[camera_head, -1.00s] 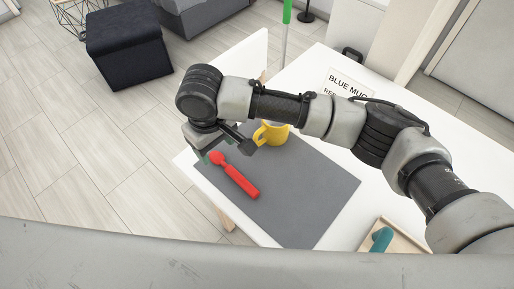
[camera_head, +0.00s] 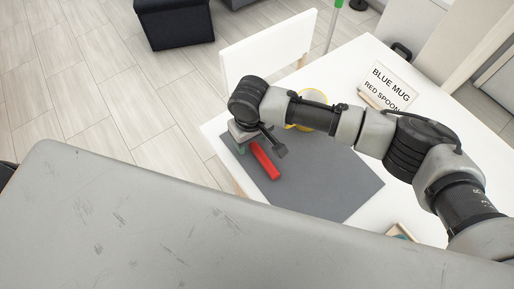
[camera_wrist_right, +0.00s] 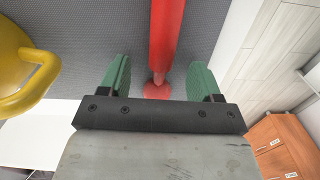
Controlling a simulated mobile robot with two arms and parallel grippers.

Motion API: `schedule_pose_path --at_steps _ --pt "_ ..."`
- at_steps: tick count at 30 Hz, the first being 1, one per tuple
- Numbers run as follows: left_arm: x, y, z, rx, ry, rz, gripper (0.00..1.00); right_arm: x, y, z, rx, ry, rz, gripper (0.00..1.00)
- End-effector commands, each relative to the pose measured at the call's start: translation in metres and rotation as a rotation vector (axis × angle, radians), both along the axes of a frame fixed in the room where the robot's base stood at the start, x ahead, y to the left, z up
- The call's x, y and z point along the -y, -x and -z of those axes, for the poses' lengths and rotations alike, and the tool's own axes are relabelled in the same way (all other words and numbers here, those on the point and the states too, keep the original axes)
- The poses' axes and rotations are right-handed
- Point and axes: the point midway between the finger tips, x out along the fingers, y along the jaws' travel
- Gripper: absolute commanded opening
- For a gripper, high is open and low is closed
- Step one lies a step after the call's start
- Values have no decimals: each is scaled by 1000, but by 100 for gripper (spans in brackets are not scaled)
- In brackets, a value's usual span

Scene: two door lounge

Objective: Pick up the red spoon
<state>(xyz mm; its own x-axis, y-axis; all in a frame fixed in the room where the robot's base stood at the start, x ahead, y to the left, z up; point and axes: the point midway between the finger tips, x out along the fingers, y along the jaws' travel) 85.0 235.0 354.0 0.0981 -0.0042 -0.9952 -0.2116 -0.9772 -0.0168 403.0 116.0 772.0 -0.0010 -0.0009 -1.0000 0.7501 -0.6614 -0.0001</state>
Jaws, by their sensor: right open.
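The red spoon (camera_head: 265,162) lies on a dark grey mat (camera_head: 335,185) on the white table. My right gripper (camera_head: 258,148) is over the bowl end of the spoon, which it hides in the head view. In the right wrist view the open green fingers (camera_wrist_right: 160,78) stand one on each side of the spoon (camera_wrist_right: 166,40), with its neck and bowl between them and gaps on both sides. Nothing is gripped. My left gripper is not in view.
A yellow mug (camera_head: 304,96) stands on the mat behind my right arm, partly hidden; it is close to the left finger in the wrist view (camera_wrist_right: 14,70). A sign (camera_head: 388,87) reads "BLUE MUG RED SPOON". A white chair (camera_head: 268,50) stands beyond the table.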

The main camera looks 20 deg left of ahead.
Motion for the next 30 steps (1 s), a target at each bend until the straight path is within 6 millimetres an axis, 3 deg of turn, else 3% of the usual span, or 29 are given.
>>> schedule_pose_path --at_steps 8,18,30 --pt "2 1 0 -1 3 -1 81 0 0 3 1 -2 0 62" --pt "2 3 1 -6 2 0 81 0 0 3 1 -1 0 11" --pt "0 5 0 -8 0 2 81 0 0 -6 1 -2 0 10"
